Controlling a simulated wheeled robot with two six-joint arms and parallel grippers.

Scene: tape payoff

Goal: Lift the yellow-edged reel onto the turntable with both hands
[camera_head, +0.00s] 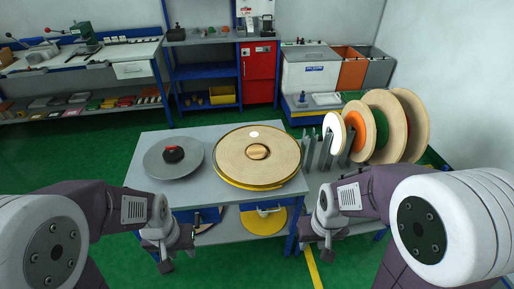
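The yellow-edged reel (240,167) lies flat on the right part of the grey table. It has a pale wooden top, a raised round hub and a yellow rim along its lower edge. The turntable (157,167), a grey disc with a black hub and a red mark, is on the left part of the table and bears no reel. My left gripper (178,252) is open and empty in front of the table, nearer than the turntable. My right gripper (316,243) is open and empty near the table's front right corner. Neither gripper touches the reel.
The grey table (220,197) has a lower shelf with a yellow disc (277,219). A rack at the right holds several upright reels, including an orange one (356,132) and a green one (381,130). A workbench (135,70) and a red cabinet (257,73) stand behind, across open green floor.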

